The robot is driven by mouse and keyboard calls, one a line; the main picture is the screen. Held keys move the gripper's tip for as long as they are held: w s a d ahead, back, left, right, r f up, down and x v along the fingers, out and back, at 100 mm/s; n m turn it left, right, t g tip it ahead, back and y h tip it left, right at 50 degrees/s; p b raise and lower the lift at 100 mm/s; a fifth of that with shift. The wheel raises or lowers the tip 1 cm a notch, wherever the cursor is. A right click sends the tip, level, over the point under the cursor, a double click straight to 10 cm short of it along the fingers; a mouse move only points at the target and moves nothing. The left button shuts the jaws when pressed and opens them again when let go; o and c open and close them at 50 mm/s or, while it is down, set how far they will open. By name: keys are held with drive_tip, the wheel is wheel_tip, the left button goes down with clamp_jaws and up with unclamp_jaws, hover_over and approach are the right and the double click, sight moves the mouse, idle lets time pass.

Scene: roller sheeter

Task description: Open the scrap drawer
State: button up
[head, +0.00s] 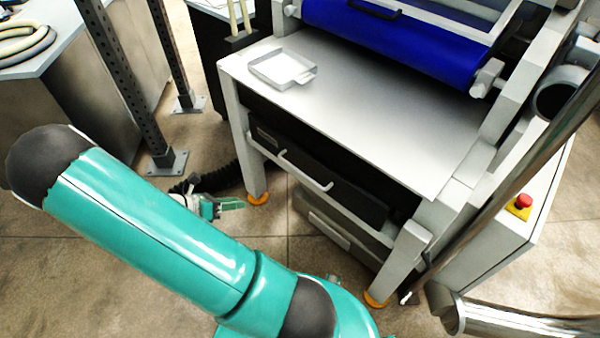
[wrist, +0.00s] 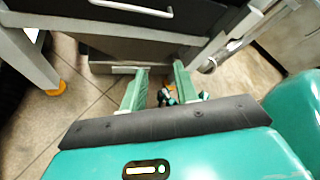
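A dark drawer (head: 320,180) sits under the steel table of the roller sheeter, with a pale bar handle (head: 305,170) across its front. It looks shut. The drawer front (wrist: 195,20) and handle (wrist: 130,9) show at the top of the wrist view. A grey lower box (head: 335,232) with a pale label is beneath it, near the floor; it also shows in the wrist view (wrist: 115,50). Which of these is the scrap drawer is not labelled legibly. My gripper (wrist: 162,70) is open and empty, its fingers apart from the handle. In the head view my gripper (head: 230,203) is low, left of the table's left front leg.
A shallow metal tray (head: 270,70) lies on the steel table (head: 345,95). A blue roller (head: 395,40) is above. Table legs with orange feet (head: 258,199) flank the drawer. A red emergency button (head: 523,201) is at right. Dark posts (head: 130,90) stand left. Floor before the drawer is mostly clear.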

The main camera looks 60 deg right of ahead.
sight(301, 172)
drive_tip(key=s+d+f+n+t+h, duration=0.1)
drive_tip(key=s+d+f+n+h, duration=0.2)
drive_tip(key=d+f+n+h, duration=0.4)
drive_tip(key=s+d+f+n+t+h, duration=0.1)
drive_tip(key=s+d+f+n+h, duration=0.15)
drive_tip(key=d+f+n, duration=0.4)
drive_tip(key=shift+n, duration=0.95)
drive_tip(key=x, duration=0.4)
drive_tip(key=r+x, duration=0.1)
drive_tip(key=x, duration=0.8)
drive_tip(key=shift+s+a+r, duration=0.15)
drive_tip(key=shift+s+a, duration=0.2)
drive_tip(key=shift+s, duration=0.05)
clamp_jaws()
